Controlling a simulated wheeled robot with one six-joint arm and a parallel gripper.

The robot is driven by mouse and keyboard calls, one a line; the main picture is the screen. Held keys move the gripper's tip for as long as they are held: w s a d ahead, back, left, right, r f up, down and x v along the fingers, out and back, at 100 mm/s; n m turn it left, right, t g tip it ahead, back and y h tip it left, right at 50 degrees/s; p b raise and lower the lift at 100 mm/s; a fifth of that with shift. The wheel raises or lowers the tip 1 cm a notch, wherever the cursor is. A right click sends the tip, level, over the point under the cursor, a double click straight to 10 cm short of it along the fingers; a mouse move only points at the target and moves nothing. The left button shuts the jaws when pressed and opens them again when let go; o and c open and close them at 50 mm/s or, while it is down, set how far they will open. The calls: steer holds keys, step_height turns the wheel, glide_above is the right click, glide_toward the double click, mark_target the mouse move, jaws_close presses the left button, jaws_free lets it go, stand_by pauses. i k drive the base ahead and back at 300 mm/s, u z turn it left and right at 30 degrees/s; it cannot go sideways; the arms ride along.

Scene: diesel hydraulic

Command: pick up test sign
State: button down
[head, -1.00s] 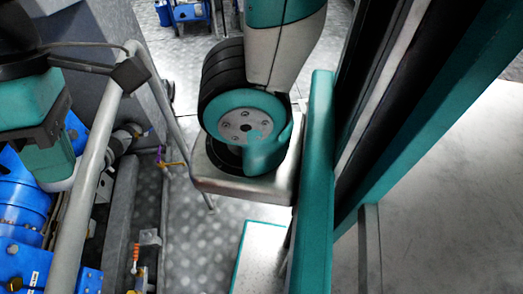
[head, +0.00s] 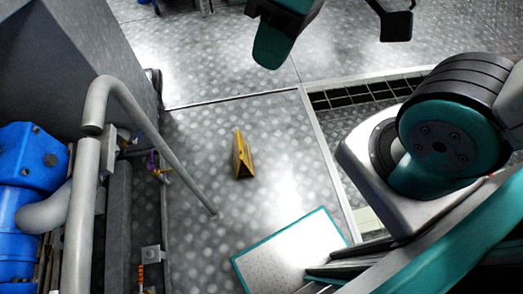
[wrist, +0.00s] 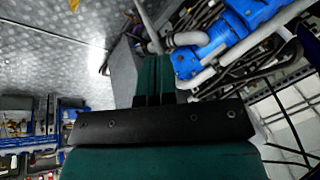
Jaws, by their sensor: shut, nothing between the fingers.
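A small yellow-gold folded sign (head: 242,157), which I take to be the test sign, stands on the metal floor near the middle of the head view. A bit of yellow (wrist: 74,4) at the top edge of the wrist view may be the same sign, but too little shows to be sure. My gripper (wrist: 153,82) shows in the wrist view with its two teal fingers together and nothing between them. It is well apart from the sign. I cannot clearly make out its fingers in the head view.
Blue machinery (head: 28,160) and a grey bent pipe rail (head: 88,170) stand at the left; the rail's sloping leg comes down left of the sign. A dark floor grating (head: 365,95) lies to the right. The floor around the sign is clear.

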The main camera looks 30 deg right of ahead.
mark_target(242, 159)
steer(key=z, duration=0.05)
steer(key=k, duration=1)
steer(key=z, duration=1)
steer(key=i, duration=1.45)
steer(key=u, duration=1)
steer(key=i, duration=0.6)
steer(key=u, duration=0.7)
